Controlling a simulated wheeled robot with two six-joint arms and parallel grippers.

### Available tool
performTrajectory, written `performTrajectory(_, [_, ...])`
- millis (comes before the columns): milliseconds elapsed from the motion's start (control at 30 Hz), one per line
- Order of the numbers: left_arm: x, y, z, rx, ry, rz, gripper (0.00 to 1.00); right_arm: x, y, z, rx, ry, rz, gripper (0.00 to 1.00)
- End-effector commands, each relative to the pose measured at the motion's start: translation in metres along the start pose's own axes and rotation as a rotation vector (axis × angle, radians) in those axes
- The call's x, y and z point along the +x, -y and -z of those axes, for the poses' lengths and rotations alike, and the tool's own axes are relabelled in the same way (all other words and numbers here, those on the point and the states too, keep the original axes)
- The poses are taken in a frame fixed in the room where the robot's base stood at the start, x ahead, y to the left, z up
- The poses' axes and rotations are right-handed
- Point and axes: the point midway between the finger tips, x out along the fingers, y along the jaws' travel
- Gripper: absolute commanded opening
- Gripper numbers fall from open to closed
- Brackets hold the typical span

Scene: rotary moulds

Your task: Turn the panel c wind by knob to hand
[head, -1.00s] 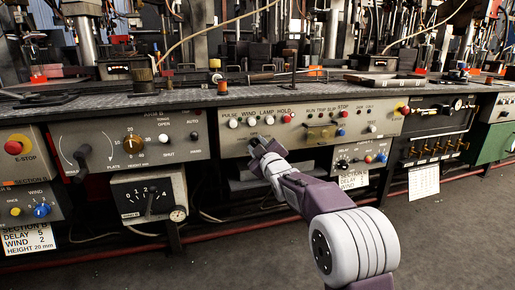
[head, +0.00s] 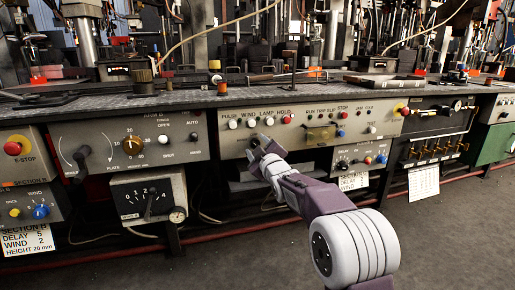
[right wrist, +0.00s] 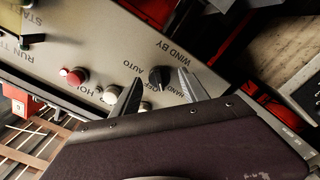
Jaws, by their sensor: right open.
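The wind by knob (right wrist: 159,78) is a small black knob on a beige panel (right wrist: 110,45), with AUTO, OFF and HAND printed around it. I cannot tell clearly which mark it points at. My right gripper (right wrist: 161,80) is open, with one finger on each side of the knob; whether they touch it I cannot tell. In the head view my right gripper (head: 257,147) is at the lower left of the beige panel (head: 290,139) and hides the knob. My left gripper is not in view.
A red button (right wrist: 75,77) and pale buttons (right wrist: 110,95) sit beside the knob. A row of white buttons (head: 251,122) runs above my gripper. To the left are a panel with a crank (head: 82,155) and a box with a dial (head: 149,198). The floor in front is clear.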

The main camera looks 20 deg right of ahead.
Motion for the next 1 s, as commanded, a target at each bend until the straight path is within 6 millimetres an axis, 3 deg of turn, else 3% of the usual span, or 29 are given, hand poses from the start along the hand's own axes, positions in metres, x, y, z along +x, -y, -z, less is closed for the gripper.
performTrajectory(167, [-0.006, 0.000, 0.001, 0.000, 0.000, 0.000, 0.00, -0.014, -0.002, 0.002, 0.000, 0.000, 0.000, 0.52])
performTrajectory(400, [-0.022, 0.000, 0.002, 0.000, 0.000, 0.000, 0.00, -0.061, -0.003, 0.003, -0.001, 0.001, 0.000, 0.52])
performTrajectory(567, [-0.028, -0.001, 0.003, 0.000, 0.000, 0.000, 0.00, -0.084, -0.002, 0.001, 0.000, 0.001, 0.000, 0.52])
performTrajectory(933, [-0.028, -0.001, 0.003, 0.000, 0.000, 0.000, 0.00, -0.091, 0.000, 0.000, 0.000, 0.000, 0.000, 0.52])
performTrajectory(1000, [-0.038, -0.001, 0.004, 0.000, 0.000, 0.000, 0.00, -0.091, -0.006, 0.010, 0.000, -0.004, 0.002, 0.52])
